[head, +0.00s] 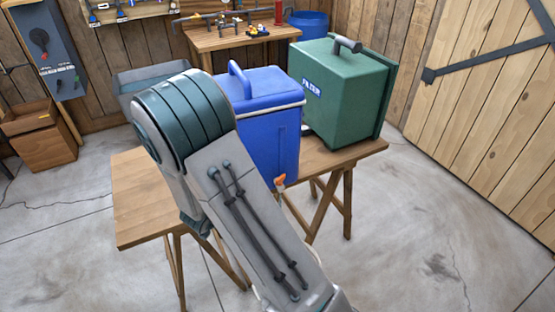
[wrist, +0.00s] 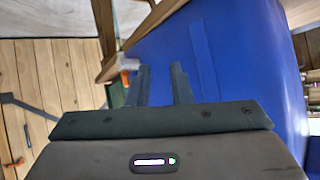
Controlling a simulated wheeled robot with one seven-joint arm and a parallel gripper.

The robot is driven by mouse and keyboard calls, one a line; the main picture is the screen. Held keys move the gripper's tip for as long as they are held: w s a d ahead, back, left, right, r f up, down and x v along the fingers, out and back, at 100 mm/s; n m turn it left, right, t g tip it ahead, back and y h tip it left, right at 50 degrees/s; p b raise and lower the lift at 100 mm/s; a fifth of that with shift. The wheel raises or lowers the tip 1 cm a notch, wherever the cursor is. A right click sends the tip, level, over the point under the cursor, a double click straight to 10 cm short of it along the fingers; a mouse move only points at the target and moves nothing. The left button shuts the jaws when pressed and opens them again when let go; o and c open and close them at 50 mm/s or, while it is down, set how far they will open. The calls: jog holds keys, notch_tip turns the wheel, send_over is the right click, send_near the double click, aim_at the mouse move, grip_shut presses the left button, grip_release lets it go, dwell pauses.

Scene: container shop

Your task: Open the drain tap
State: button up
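A blue cooler (head: 268,140) with a lighter lid and handle stands on the wooden trestle table. Its drain tap (head: 280,181), with an orange lever, sticks out low on the front wall. In the wrist view the cooler's blue wall (wrist: 225,60) fills the middle and right. A whitish piece, apparently the tap (wrist: 128,64), with a bit of orange below it, shows just left of the left fingertip. My gripper (wrist: 161,68) is open, its two fingers apart with nothing visible between them. It points along the cooler wall. In the head view my arm hides the gripper.
A green filter box (head: 340,95) stands right of the cooler on the same table (head: 145,215). A workbench (head: 240,40) with fittings is behind, and a blue barrel (head: 308,22) beside it. The floor at right, before the wooden door (head: 490,110), is clear.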

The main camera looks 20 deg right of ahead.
aim_at(279, 178)
jog(key=s+d+r+m+g+h+p, duration=0.1)
jog(key=s+d+r+m+h+p, duration=0.1)
jog(key=s+d+r+h+p, duration=0.15)
jog(key=shift+n+h, duration=0.3)
jog(key=shift+h, duration=0.05)
jog(key=p+x, duration=0.2)
jog(key=x, duration=1.1)
jog(key=shift+w+d+r, duration=0.1)
jog(key=shift+w+d, duration=0.1)
jog(key=shift+w, duration=0.05)
jog(key=shift+c, duration=0.3)
grip_shut()
